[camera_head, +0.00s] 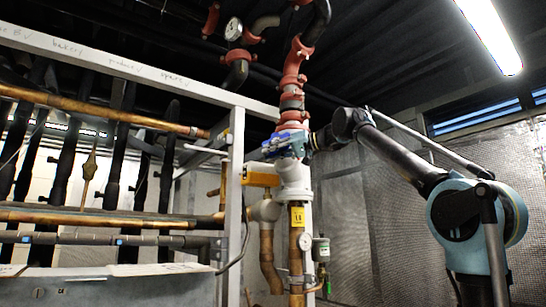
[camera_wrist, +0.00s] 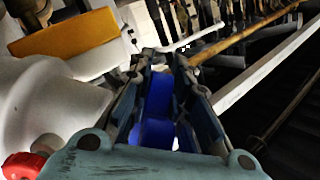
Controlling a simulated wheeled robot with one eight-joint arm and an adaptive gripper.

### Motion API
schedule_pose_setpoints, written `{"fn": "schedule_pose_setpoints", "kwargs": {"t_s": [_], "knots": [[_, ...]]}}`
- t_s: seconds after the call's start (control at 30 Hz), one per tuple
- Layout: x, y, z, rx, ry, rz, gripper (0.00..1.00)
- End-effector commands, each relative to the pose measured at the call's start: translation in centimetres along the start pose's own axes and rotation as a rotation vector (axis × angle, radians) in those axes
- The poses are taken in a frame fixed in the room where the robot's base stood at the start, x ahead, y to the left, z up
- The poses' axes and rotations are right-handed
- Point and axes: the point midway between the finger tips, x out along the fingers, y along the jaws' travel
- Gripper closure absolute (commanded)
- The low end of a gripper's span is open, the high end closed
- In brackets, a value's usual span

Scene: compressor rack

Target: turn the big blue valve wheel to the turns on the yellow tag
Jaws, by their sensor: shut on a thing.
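The big blue valve wheel (camera_head: 281,145) sits on the red and white vertical pipe in the head view, seen nearly edge-on. My gripper (camera_head: 306,143) reaches it from the right and partly hides it. In the wrist view, a blue part of the wheel (camera_wrist: 158,98) lies between the two fingers of my gripper (camera_wrist: 168,62), which is shut on it. The yellow tag (camera_head: 298,217) hangs on the pipe below the wheel. Its black marking is too small to read surely.
A yellow-orange part (camera_head: 260,177) sticks out left of the white pipe body (camera_head: 293,178), close below the wheel. A white frame post (camera_head: 235,200) stands left of it. Copper pipes (camera_head: 100,113) fill the left rack.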

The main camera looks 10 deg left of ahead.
Motion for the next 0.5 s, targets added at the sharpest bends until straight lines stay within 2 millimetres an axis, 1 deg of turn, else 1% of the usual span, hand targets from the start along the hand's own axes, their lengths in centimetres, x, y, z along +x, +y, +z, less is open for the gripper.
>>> {"fn": "schedule_pose_setpoints", "kwargs": {"t_s": [0.2, 0.5], "knots": [[-0.6, 0.2, 0.0, 0.001, -0.114, 0.004, 1.00], [-1.2, 0.2, 0.0, 0.001, -0.234, 0.004, 1.00]]}}
